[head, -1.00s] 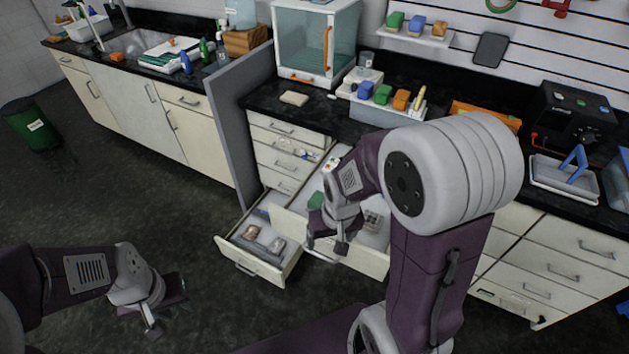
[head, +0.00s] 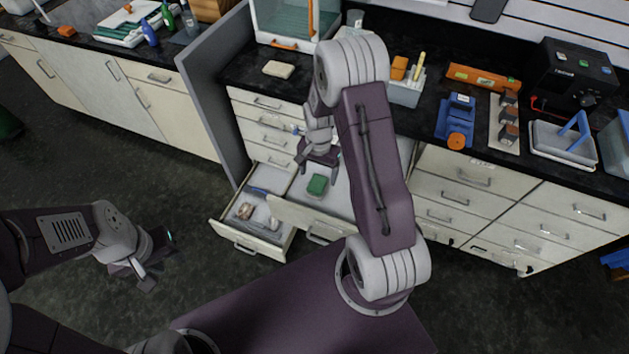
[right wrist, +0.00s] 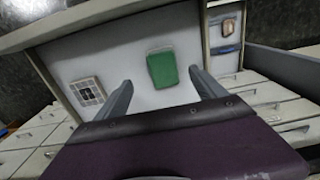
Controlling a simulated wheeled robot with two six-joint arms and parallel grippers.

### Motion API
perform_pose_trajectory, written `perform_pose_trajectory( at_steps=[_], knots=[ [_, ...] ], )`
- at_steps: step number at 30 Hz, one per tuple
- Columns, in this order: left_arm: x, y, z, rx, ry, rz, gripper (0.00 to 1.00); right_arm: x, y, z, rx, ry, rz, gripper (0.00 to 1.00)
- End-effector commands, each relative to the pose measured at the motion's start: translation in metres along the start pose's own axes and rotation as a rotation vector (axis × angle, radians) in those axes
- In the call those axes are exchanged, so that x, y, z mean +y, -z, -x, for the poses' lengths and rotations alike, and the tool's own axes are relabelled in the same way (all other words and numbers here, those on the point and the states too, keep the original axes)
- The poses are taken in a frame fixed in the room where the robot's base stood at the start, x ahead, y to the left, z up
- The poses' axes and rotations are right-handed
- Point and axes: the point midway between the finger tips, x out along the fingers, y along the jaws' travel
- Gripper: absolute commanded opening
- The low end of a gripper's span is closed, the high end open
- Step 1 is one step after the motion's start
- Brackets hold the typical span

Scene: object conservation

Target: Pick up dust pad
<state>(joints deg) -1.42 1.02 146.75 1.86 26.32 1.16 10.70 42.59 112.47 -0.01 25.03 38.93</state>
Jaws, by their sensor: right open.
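A green pad (head: 317,185), which may be the dust pad, lies in the pulled-out upper drawer (head: 300,216). In the right wrist view the green pad (right wrist: 162,68) lies flat on the pale drawer floor. My right gripper (head: 318,170) is open and empty, above the drawer and close to the pad. In the right wrist view its two fingers (right wrist: 160,80) stand apart, with the pad seen between and beyond them. A beige pad (head: 278,69) lies on the dark counter. My left gripper (head: 158,262) hangs over the floor at left, away from the drawers; its opening is unclear.
A white box with a grid (right wrist: 88,91) lies in the same drawer. A lower open drawer (head: 247,238) holds a brown item (head: 244,210) and others. A grey partition (head: 215,95) stands left of the drawers. The counter holds a blue device (head: 456,120).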

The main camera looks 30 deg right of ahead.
Motion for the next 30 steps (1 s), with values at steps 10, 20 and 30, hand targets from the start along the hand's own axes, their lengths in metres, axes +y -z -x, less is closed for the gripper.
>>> perform_pose_trajectory(
  at_steps=[10,20,30],
  knots=[
    [0.0,0.001,0.003,0.001,0.0,0.0,0.36,-0.001,0.001,-0.031,-0.001,-0.001,0.002,0.8],
    [0.0,0.001,0.006,0.001,0.0,0.0,0.36,-0.004,0.004,-0.072,0.002,0.001,0.002,0.8],
    [0.0,0.001,0.006,0.001,0.0,0.0,0.36,-0.004,0.004,-0.072,0.001,0.001,0.002,0.27]
  ],
)
